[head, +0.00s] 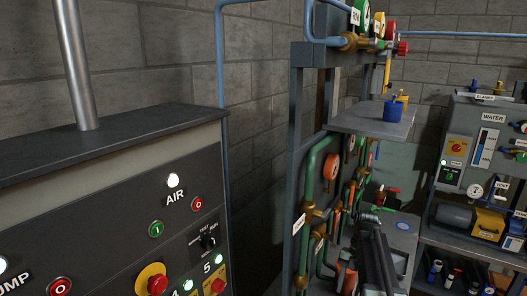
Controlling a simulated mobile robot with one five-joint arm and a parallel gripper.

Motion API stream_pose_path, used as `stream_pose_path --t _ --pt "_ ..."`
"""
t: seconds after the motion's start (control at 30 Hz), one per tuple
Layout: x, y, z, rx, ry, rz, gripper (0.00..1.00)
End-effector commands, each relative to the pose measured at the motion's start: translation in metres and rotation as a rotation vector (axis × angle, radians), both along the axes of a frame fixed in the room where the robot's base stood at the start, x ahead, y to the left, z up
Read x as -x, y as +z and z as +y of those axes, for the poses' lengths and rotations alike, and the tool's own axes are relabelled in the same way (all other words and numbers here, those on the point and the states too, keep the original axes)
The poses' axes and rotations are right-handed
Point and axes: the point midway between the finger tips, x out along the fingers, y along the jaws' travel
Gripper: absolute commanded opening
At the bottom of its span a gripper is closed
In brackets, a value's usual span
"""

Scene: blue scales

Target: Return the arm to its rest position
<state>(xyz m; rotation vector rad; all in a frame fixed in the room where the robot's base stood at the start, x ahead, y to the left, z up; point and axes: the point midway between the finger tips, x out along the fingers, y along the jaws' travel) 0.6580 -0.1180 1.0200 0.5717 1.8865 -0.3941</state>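My arm (376,262) is dark and rises from the bottom edge, right of centre, in front of the pipe rack. My gripper (370,216) seems to be at its far end, small and dark against the grey surface behind. Its fingers are too small and dark to tell whether they are open or shut, and I see no object clearly held.
A control panel (120,205) with buttons and an AIR label fills the left. The pipe rack (296,170) stands close to my arm. A blue weight-like object (393,111) sits on its shelf (350,121). A WATER unit (488,150) stands at right.

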Motion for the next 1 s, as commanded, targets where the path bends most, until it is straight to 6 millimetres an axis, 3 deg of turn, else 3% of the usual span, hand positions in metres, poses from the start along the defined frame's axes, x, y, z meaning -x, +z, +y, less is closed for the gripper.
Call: stream_pose_path --t 0.1,0.27,0.37,0.5,0.63,0.77,0.9,1.0 --pt "0.019 -0.011 0.042 0.055 -0.045 -0.003 0.44" --pt "0.038 -0.019 0.079 0.164 -0.258 -0.002 0.44" --pt "0.051 -0.024 0.098 0.237 -0.442 -0.003 0.44" --pt "0.072 -0.032 0.119 0.349 -0.815 -0.010 0.44" --pt "0.088 -0.036 0.129 0.435 -1.273 -0.008 0.44" --pt "0.096 -0.037 0.125 0.479 -1.764 0.018 0.44" --pt "0.091 -0.037 0.122 0.483 -2.200 0.068 0.44" --pt "0.086 -0.037 0.121 0.479 -2.394 0.108 0.44"
